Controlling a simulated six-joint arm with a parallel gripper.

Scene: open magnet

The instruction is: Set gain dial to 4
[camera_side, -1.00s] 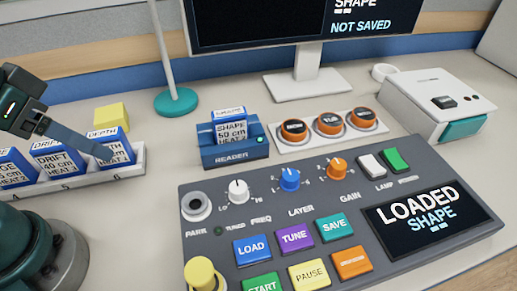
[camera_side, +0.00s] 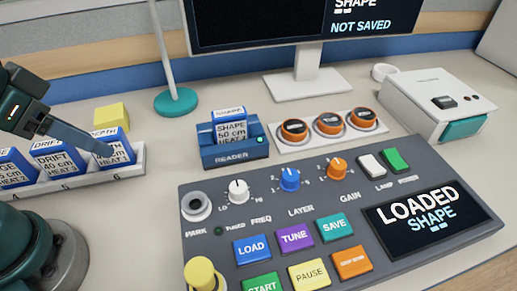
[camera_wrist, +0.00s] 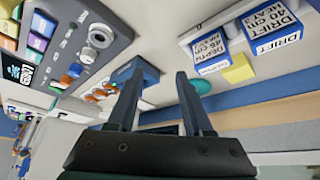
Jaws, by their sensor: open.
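The gain dial (camera_side: 337,168) is an orange knob on the grey console (camera_side: 225,213), above the GAIN label and right of the blue LAYER dial (camera_side: 289,179). Its exact setting is too small to read. My gripper (camera_side: 106,150) is at the left in the side view, in front of the DEPTH block in the rack, far from the dial. In the wrist view my gripper (camera_wrist: 158,85) shows two separated fingers with nothing between them. The console shows at the upper left there, tilted.
A rack (camera_side: 125,162) of labelled blocks stands at the left. The reader (camera_side: 234,155) holds a SHAPE block. The console screen (camera_side: 430,216) reads LOADED SHAPE, and the monitor (camera_side: 360,15) reads NOT SAVED. A yellow knob (camera_side: 200,275) stands at the console's front left.

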